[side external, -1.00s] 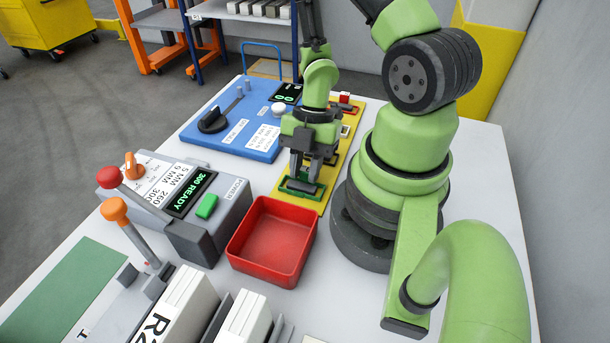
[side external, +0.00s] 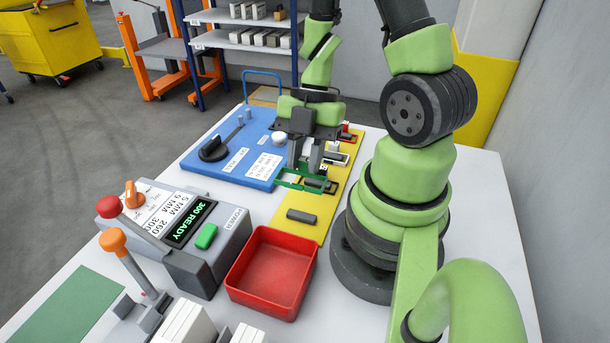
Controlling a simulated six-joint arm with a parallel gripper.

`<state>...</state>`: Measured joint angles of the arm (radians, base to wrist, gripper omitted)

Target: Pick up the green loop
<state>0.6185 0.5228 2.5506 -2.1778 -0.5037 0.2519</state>
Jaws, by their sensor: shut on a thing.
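The green loop (side external: 288,184) is a thin rectangular frame. My gripper (side external: 304,165) is shut on it and holds it above the yellow mat (side external: 304,236). The fingers cover part of the loop's far side. A dark block (side external: 301,215) lies bare on the mat, nearer the camera and clear of the loop. Another dark block (side external: 316,184) lies on the mat behind the loop in this view.
A white loop (side external: 338,157) and a red loop (side external: 350,136) are farther along the mat. A red tray (side external: 271,292) stands in front. The blue panel (side external: 228,158) with knobs and the grey console (side external: 225,240) are at left. My arm's base is close on the right.

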